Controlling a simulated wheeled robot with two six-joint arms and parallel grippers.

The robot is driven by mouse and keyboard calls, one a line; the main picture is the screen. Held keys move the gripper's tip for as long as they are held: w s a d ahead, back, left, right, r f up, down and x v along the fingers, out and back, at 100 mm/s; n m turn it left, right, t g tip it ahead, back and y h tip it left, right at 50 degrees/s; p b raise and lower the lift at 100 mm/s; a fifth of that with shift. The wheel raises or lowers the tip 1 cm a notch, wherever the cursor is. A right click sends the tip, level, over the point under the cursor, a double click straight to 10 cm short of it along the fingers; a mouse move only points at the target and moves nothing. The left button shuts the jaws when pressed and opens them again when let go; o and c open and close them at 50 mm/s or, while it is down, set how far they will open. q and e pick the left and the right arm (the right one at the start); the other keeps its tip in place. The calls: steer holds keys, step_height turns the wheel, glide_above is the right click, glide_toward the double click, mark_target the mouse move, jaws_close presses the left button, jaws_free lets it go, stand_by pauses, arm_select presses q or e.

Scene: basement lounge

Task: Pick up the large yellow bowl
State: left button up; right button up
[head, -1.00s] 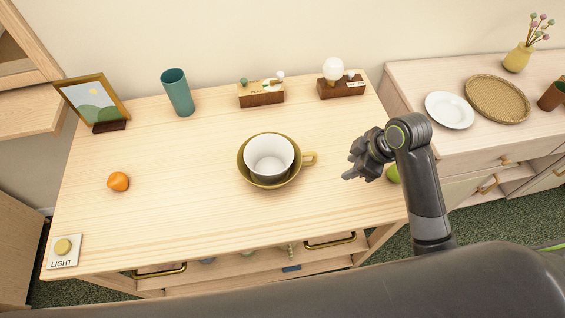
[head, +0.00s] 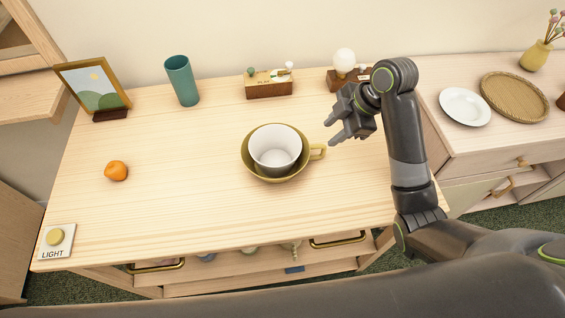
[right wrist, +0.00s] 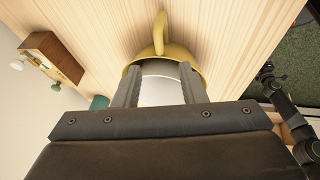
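The large yellow bowl (head: 250,170) stands upright on the wooden table, with a yellow handle on its right side. A white bowl (head: 275,152) sits inside it. My right gripper (head: 332,131) is open and empty, above the table just right of the handle and apart from it. In the right wrist view the yellow bowl (right wrist: 181,52) and its handle show beyond the two spread fingers (right wrist: 160,90), and the white bowl (right wrist: 160,90) shows between them. The fingers hide part of both bowls there.
A side cabinet with a white plate (head: 465,106) stands right.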

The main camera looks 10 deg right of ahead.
mark_target(316, 145)
steer(key=b+x, duration=0.3)
steer(key=x, duration=0.1)
steer(key=shift+a+f, duration=0.1)
steer(key=shift+f, duration=0.3)
steer(key=x, duration=0.5)
steer(key=shift+w+f, duration=0.1)
jaws_close()
